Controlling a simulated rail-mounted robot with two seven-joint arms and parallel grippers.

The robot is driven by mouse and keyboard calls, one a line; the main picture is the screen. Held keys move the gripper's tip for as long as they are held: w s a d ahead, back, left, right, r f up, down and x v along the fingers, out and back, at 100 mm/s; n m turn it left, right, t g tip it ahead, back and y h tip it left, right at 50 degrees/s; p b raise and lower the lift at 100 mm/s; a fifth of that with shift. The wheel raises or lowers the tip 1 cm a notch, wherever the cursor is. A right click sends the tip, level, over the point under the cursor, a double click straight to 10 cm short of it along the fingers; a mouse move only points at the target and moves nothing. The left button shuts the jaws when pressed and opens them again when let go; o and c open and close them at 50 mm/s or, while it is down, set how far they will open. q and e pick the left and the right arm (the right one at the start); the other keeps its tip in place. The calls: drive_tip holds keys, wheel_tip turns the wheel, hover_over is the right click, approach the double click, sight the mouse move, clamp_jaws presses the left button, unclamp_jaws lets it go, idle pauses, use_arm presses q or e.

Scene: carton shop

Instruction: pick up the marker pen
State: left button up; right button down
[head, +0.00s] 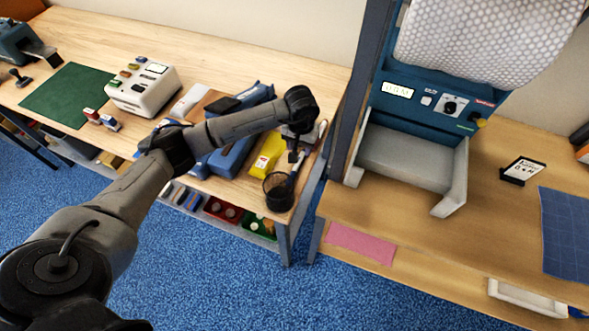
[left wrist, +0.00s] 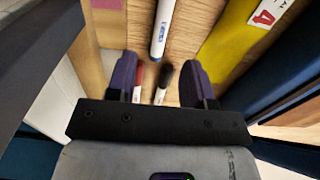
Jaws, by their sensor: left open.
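My left gripper (head: 297,146) is open over the right end of the wooden bench, beside a black mesh cup (head: 278,190). In the left wrist view its two dark fingers (left wrist: 158,68) stand apart with nothing clamped between them. A white marker pen (left wrist: 162,28) with blue print lies at the top of that view, just beyond the fingertips. A red pen (left wrist: 139,76) and a black-capped pen (left wrist: 163,80) show between the fingers. I cannot tell how far below the fingertips the pens are. The pens are not clear in the head view. My right gripper is not in view.
A yellow labelled block (head: 266,155) stands close to the gripper; it also shows in the left wrist view (left wrist: 232,38). Blue equipment (head: 232,155) lies behind my arm. A dark post (head: 362,85) and a blue machine (head: 425,110) stand to the right. The green mat (head: 67,95) is clear.

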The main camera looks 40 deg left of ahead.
sight(300, 158)
use_arm(q)
drive_tip(key=shift+f+b, duration=1.45)
drive_tip(key=shift+f, duration=1.45)
drive_tip(key=shift+r, duration=0.1)
drive_tip(key=shift+c, duration=0.7)
clamp_jaws()
